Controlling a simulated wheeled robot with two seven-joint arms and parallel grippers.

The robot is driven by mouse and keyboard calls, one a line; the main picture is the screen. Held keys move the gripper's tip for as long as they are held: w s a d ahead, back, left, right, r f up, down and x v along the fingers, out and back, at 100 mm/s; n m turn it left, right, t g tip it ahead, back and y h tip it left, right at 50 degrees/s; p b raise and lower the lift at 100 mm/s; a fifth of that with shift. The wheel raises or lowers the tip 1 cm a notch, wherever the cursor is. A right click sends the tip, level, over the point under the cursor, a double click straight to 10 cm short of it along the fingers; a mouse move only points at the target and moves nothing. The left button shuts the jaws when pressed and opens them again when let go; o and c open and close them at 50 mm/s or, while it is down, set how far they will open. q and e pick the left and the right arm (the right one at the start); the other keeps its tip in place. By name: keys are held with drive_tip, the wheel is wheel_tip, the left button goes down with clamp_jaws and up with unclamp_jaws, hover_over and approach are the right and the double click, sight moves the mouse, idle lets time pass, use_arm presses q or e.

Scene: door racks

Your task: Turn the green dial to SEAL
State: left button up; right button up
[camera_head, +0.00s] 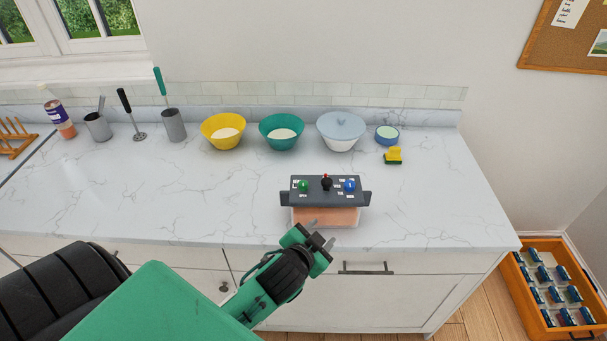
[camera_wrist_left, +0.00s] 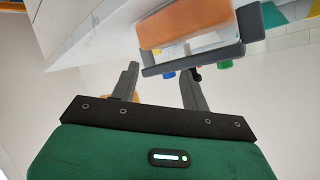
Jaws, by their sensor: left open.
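The green dial (camera_head: 303,186) is on the left of a dark grey sealer panel (camera_head: 326,199) on the counter. A black knob with a red top (camera_head: 326,183) is in the middle and a blue dial (camera_head: 349,186) on the right. Small white labels surround the dials, too small to read. My left gripper (camera_head: 321,238) is open and empty, in front of the counter edge and apart from the panel. In the left wrist view, the open fingers (camera_wrist_left: 158,68) are below the panel (camera_wrist_left: 195,57); the green dial (camera_wrist_left: 225,63) shows beyond it. My right gripper is out of view.
The counter left of the panel (camera_head: 180,190) is clear.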

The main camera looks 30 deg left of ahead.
use_arm(q)
drive_tip(key=w+d+r+m+t+h, duration=0.3)
drive_tip(key=r+m+t, duration=0.1)
drive_tip(key=r, duration=0.6)
drive_tip(key=w+d+r+m+t+h, duration=0.3)
drive_tip(key=w+r+m+t, duration=0.1)
drive_tip(key=r, duration=0.5)
drive_tip(key=d+r+m+g+h, duration=0.2)
drive_tip(key=d+r+m+h, duration=0.3)
drive_tip(key=m+h, duration=0.35)
drive_tip(key=m+g+y, duration=1.3)
drive_tip(key=m+g, duration=0.4)
drive_tip(key=g, duration=0.2)
approach(303, 183)
wheel_tip(303, 183, down, 7)
drive_tip(key=p, duration=0.6)
drive_tip(key=shift+d+f, duration=0.15)
drive_tip(key=shift+f, duration=0.6)
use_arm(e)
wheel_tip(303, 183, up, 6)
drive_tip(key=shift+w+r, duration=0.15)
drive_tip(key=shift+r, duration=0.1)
